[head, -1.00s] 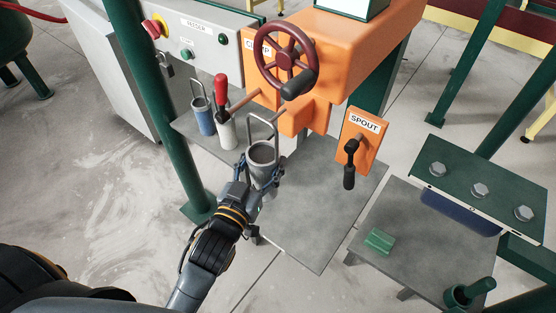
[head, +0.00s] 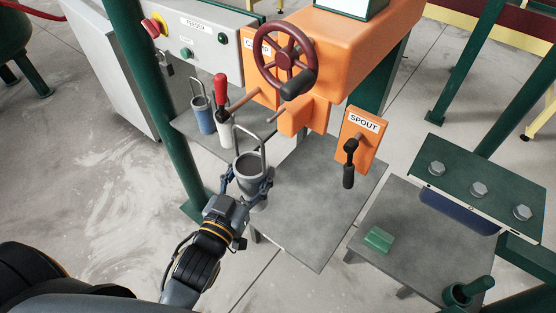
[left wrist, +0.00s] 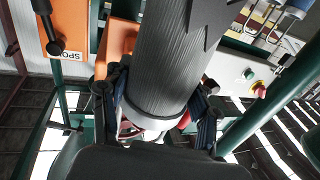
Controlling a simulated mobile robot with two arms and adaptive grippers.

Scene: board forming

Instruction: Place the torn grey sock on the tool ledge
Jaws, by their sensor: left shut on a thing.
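The torn grey sock (head: 251,186) is a grey tube with a wire loop handle at its top. My left gripper (head: 248,184) is shut around its sides and holds it upright in front of the ledge. In the left wrist view the sock (left wrist: 172,60) fills the middle between the fingers (left wrist: 160,98), and its far end shows a jagged, torn edge. The grey ledge (head: 185,124), seemingly the tool ledge, juts out beside the green post. My right gripper is not in view.
The orange press (head: 350,45) stands behind. A bare grey plate (head: 318,210) lies right of the held sock. A green post (head: 155,100) is left.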

